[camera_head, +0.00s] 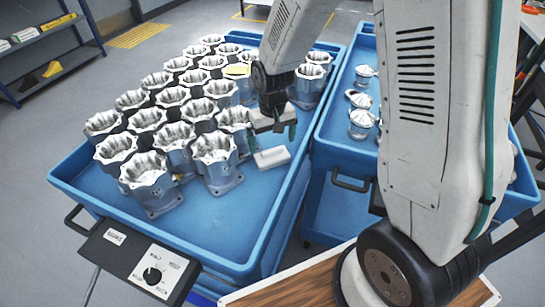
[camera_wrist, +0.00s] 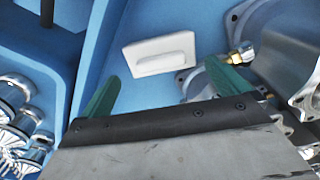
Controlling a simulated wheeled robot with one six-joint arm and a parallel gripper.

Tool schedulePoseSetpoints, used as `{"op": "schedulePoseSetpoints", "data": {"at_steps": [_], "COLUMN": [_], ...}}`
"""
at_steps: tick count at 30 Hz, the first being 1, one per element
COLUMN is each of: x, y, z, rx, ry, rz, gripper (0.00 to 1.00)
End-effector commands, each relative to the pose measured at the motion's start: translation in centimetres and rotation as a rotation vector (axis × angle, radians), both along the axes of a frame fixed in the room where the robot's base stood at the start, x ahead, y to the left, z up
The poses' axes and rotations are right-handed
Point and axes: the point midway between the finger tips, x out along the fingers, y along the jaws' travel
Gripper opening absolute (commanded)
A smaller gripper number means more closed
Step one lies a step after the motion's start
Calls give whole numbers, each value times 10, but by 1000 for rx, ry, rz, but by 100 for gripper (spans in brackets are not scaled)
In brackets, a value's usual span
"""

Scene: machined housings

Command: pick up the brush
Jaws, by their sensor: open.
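A white rectangular block with a raised bar on top, which looks like the brush (camera_head: 272,157), lies flat on the blue cart top. It also shows in the wrist view (camera_wrist: 158,52), beyond the fingers and slightly tilted in the picture. No bristles show. My gripper (camera_head: 272,137) is over the cart beside the housings, just behind the brush in the head view. In the wrist view its green fingers (camera_wrist: 163,72) are spread wide and empty, with the brush showing between and beyond their tips.
Silver machined housings (camera_head: 214,157) stand in rows left of the brush; some show close at the right in the wrist view (camera_wrist: 291,45). A second blue cart (camera_head: 323,128) at the right holds smaller metal parts (camera_head: 361,122). The near right cart top is clear.

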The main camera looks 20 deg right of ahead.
Motion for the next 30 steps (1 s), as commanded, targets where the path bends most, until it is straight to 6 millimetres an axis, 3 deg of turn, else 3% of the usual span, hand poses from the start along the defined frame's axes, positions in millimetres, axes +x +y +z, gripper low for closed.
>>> {"op": "schedulePoseSetpoints", "data": {"at_steps": [9, 17, 21, 30], "x": [-1, -1, -1, -1], "y": [1, 2, 2, 1], "z": [-44, -47, -47, -46], "rx": [0, 0, 0, 0], "ry": [3, 1, 1, 1], "rz": [1, 1, 1, 1], "gripper": [100, 100, 71, 67]}}
